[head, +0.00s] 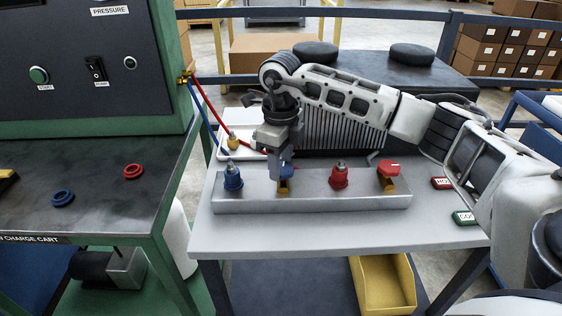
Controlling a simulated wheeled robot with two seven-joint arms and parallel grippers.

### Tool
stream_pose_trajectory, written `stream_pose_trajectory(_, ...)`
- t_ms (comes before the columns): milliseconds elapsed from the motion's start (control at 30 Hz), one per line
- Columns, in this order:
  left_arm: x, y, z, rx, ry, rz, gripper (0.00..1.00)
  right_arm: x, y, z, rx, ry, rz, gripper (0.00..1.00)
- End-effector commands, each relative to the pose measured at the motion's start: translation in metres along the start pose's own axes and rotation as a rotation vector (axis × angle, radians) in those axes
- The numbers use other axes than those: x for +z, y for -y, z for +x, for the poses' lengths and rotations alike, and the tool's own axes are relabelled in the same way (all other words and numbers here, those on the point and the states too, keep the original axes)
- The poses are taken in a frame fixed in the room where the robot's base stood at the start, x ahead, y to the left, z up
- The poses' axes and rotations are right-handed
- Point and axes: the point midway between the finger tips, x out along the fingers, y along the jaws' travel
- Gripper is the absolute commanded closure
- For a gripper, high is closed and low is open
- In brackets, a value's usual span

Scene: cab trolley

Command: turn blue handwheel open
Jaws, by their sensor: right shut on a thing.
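A silver manifold block (315,205) lies on a light grey trolley top. On it, from left to right, are a blue fitting (233,177), a brass valve with the blue handwheel (286,170), a red fitting (339,176) and a brass valve with a red handle (388,172). My right gripper (281,172) points straight down over the blue handwheel and is shut on it. The gripper hides much of the handwheel, so its turn angle cannot be told. My left gripper is out of view.
A dark bench (95,170) on the left holds a blue ring (62,198) and a red ring (133,171) below a control panel (80,60). Blue and red hoses hang behind the block. A yellow bin (383,285) sits below the trolley top. The front strip of the top is clear.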

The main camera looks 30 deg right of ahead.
Motion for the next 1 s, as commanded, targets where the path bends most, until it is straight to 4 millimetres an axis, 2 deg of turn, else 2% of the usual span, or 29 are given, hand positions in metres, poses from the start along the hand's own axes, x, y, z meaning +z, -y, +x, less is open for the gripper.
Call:
stream_pose_trajectory(333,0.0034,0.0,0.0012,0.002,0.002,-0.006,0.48,0.0009,-0.0001,-0.0017,-0.003,0.006,-0.158,0.8)
stream_pose_trajectory(933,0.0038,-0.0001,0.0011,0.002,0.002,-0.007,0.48,0.0009,-0.0003,-0.0023,-0.003,0.006,-0.193,0.8)
stream_pose_trajectory(967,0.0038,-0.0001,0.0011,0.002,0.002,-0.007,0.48,0.0009,-0.0003,-0.0023,-0.003,0.006,-0.193,0.49)
stream_pose_trajectory(1000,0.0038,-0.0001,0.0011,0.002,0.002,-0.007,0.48,0.0009,-0.0003,-0.0022,-0.003,0.006,-0.192,0.38)
